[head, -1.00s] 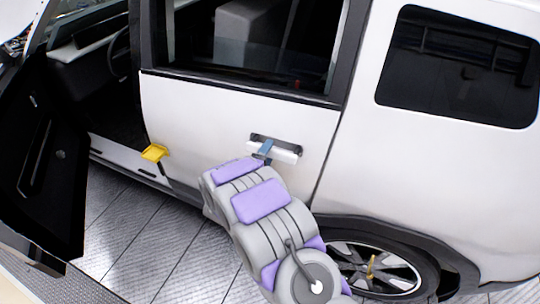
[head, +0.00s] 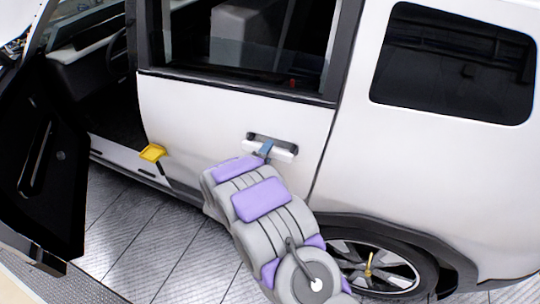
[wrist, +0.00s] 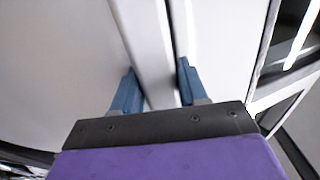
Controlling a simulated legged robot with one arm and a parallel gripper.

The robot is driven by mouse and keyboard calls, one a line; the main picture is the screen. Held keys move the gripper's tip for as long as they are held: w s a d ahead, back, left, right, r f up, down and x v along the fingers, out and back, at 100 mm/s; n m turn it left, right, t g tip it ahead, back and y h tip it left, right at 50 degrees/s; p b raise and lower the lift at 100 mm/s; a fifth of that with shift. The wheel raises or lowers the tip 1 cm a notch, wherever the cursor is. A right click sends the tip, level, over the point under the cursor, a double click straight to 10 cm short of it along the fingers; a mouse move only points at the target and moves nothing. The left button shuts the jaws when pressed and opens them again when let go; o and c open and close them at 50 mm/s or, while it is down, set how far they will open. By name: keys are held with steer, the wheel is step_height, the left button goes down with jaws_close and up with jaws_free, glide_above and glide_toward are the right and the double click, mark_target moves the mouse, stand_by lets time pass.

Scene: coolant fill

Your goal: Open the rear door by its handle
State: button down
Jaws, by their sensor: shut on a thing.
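The white rear door (head: 230,115) stands in the middle of the head view, and it looks shut or nearly so. Its white bar handle (head: 282,154) sits near the door's right edge, in front of a dark recess. My gripper (head: 265,148) reaches the handle from below. In the wrist view the two blue fingers of my gripper (wrist: 156,90) stand on either side of the white handle bar (wrist: 150,45) and are shut on it. My arm hides the lower part of the door in the head view.
The black front door (head: 42,160) stands wide open at the left. A yellow piece (head: 152,153) sticks out near the rear door's front lower edge. The rear wheel (head: 375,265) is at the lower right. The ribbed floor (head: 150,240) is clear.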

steer(key=shift+s+a+f+b, duration=0.1)
steer(key=shift+s+a+b, duration=0.25)
steer(key=shift+s+a, duration=0.3)
stand_by(0.6)
steer(key=shift+m+h, duration=0.3)
steer(key=shift+h, duration=0.2)
steer(key=shift+b+v, duration=0.6)
steer(key=shift+v, duration=1.55)
steer(key=shift+a, duration=0.1)
steer(key=shift+m+g+h, duration=0.4)
steer(key=shift+g+h, duration=0.1)
steer(key=shift+b+v, duration=0.6)
steer(key=shift+v, duration=1.6)
steer(key=shift+m+g+h, duration=0.3)
steer(key=shift+m+h, duration=0.1)
steer(key=shift+h, duration=0.2)
steer(key=shift+b+v, duration=0.6)
steer(key=shift+v, duration=1.5)
